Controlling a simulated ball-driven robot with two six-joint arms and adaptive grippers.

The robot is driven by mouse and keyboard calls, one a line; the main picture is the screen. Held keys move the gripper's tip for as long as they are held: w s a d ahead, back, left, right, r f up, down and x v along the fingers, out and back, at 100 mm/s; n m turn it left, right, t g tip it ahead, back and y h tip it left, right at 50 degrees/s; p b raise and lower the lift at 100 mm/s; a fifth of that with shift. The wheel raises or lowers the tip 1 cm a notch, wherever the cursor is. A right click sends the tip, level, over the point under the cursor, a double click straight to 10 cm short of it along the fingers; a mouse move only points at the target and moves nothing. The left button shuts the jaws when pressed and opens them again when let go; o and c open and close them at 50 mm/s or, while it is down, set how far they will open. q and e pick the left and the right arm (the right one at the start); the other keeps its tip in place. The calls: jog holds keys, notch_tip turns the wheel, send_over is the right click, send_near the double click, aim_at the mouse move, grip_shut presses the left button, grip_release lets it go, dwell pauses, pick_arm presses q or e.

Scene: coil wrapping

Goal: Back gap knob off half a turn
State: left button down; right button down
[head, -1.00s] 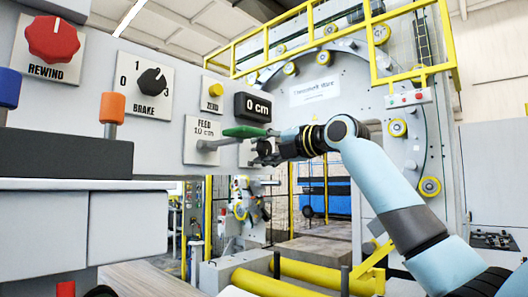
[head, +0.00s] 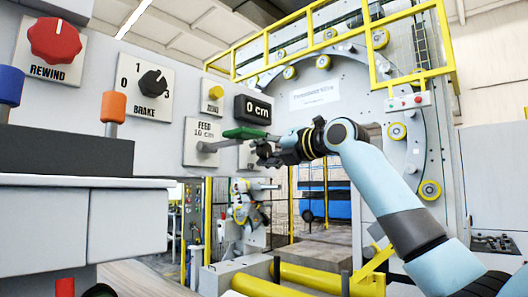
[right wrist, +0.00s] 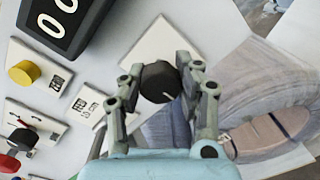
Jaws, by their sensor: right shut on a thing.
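The gap knob (right wrist: 159,80) is a round black knob in front of a white plate (right wrist: 152,44) on the grey panel. In the right wrist view it sits between the two fingers, with a short pale mark at its lower right edge. My right gripper (right wrist: 162,84) is shut on the knob. In the head view my right gripper (head: 266,153) is at the panel's right end, just past the green feed handle (head: 244,133), and the knob cannot be made out there. The plate's label is not readable. My left gripper is not in view.
The feed lever's green handle is close to my right gripper. The 0 cm display (head: 253,109), yellow zero button (head: 215,92), brake knob (head: 152,83) and red rewind knob (head: 54,40) are on the same panel. Yellow rollers (head: 300,276) lie below.

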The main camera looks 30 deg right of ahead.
jog(key=shift+f, duration=0.1)
jog(key=c, duration=0.9)
grip_release()
jog(key=shift+w, duration=0.15)
jog(key=shift+o, duration=0.2)
jog(key=v, duration=1.2)
